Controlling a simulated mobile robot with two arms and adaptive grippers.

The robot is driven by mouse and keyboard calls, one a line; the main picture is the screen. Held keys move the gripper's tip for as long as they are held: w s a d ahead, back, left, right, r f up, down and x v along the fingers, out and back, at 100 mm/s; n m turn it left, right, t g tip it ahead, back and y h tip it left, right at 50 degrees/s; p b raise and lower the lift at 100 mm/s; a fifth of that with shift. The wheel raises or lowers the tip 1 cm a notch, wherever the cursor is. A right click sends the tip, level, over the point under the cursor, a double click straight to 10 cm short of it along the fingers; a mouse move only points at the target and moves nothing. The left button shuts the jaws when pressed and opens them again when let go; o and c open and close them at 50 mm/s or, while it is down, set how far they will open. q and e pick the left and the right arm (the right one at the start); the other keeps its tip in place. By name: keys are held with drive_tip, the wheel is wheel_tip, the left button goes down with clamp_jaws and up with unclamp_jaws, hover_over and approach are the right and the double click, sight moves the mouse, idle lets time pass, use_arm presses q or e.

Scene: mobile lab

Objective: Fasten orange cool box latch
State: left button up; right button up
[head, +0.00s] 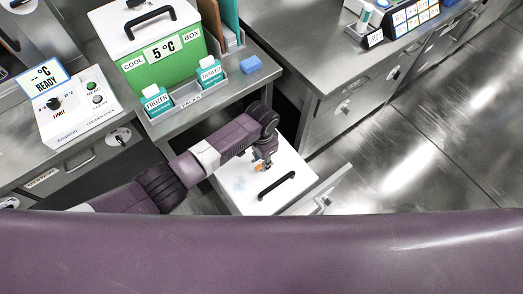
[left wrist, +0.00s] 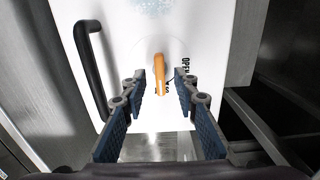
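The orange latch (left wrist: 160,72) is on a white panel (left wrist: 205,30) with a black bar handle (left wrist: 92,65). Black lettering reading "OPEN" is to its right. In the head view the latch (head: 258,168) is a small orange spot on the panel (head: 240,197), next to the handle (head: 277,185). My left gripper (left wrist: 161,78) is open, with a blue-padded finger on each side of the latch and visible gaps to both. I cannot tell how deep the fingers reach. In the head view my left gripper (head: 262,162) is small and partly hides the latch. My right gripper is not in view.
A green and white box labelled "COOL BOX" (head: 175,72) stands on the steel bench behind. A steel cabinet (head: 335,110) is at right, with open floor (head: 440,140) beyond.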

sight(261, 164)
use_arm(q)
wheel_tip(261, 164, up, 10)
drive_tip(key=shift+r, duration=0.25)
idle(0.6)
